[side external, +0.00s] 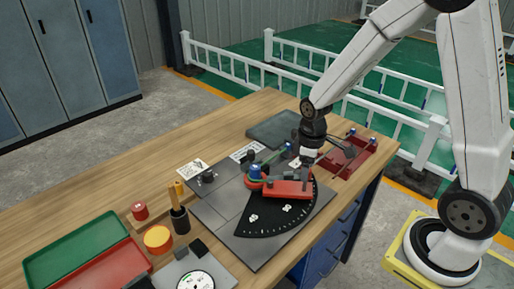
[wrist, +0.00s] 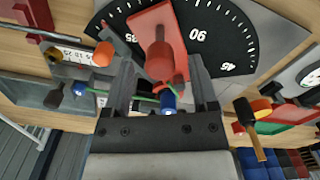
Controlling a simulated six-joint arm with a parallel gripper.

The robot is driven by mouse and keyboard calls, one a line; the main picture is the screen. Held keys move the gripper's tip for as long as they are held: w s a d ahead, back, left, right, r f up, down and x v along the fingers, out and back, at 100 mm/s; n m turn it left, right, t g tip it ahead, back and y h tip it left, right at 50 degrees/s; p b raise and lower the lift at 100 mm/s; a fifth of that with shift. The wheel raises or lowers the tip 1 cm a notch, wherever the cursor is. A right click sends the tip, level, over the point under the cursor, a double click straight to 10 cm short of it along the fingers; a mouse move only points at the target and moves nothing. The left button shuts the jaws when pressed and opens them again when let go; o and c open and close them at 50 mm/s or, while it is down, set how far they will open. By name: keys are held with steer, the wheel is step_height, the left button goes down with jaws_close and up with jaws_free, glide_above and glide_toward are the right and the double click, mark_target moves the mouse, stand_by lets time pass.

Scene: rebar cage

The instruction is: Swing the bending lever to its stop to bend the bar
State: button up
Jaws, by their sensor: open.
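The red bending lever (side external: 287,188) lies over a black dial (side external: 262,220) on a grey plate in the side view. In the wrist view the lever (wrist: 148,24) points across the dial near the 90 mark, with a round red knob (wrist: 161,60). My gripper (side external: 306,162) is above the lever's right end. In the wrist view my gripper (wrist: 165,72) is open, one finger on each side of the knob; I cannot tell if either touches it. A blue-topped pin (wrist: 168,100) and a thin green bar (wrist: 146,96) show between the fingers, partly hidden.
A red fixture (side external: 348,158) is at the table's right end, and a dark grey tray (side external: 272,130) lies behind the plate. Bare wood lies at the back left.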

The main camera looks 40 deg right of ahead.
steer(key=shift+f, duration=0.65)
jaws_close()
stand_by(1.1)
